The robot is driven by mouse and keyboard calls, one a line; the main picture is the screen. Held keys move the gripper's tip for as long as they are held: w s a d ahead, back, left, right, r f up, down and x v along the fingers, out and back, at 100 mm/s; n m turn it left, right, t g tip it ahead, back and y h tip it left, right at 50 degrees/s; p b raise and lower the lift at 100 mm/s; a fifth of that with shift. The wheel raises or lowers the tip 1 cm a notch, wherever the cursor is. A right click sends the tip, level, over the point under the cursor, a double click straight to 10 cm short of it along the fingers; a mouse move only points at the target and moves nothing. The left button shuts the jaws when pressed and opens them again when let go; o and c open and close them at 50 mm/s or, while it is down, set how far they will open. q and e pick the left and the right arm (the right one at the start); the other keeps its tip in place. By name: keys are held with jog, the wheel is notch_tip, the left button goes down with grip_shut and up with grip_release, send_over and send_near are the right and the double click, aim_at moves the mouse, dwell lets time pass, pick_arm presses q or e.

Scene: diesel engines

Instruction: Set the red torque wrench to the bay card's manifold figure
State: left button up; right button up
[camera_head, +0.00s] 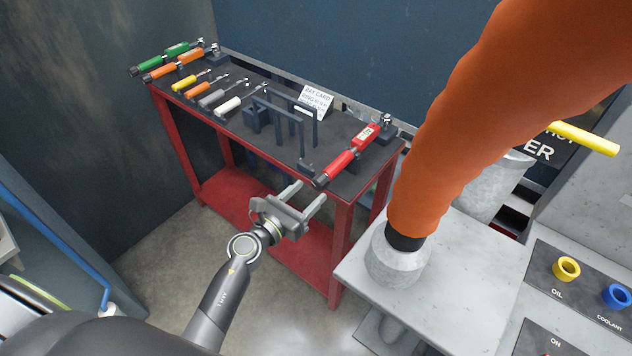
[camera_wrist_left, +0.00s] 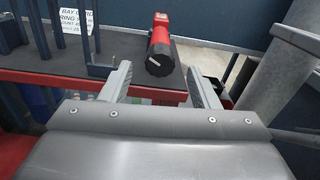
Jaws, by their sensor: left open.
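The red torque wrench (camera_head: 347,157) lies at the right end of the red bench's dark top, its black-ended handle toward me and its head at the back. In the left wrist view the wrench (camera_wrist_left: 161,40) shows end-on, with a black knob carrying a white mark. The bay card (camera_head: 317,97), a white printed sign, stands at the back of the bench; its text is too small to read fully. It also shows partly in the left wrist view (camera_wrist_left: 74,20). My left gripper (camera_head: 306,192) is open and empty, in front of the bench edge, short of the wrench handle. My right gripper is not in view.
Green, orange and yellow-handled tools lie at the bench's left end (camera_head: 205,112). Dark upright frames (camera_head: 282,122) stand left of the wrench. A large orange hose (camera_head: 480,110) rises from a grey block at right. An oil and coolant panel (camera_head: 590,285) is at lower right.

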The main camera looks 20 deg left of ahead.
aim_at(316, 186)
pick_arm(q)
jog(key=shift+x, duration=2)
jog(key=c, duration=1)
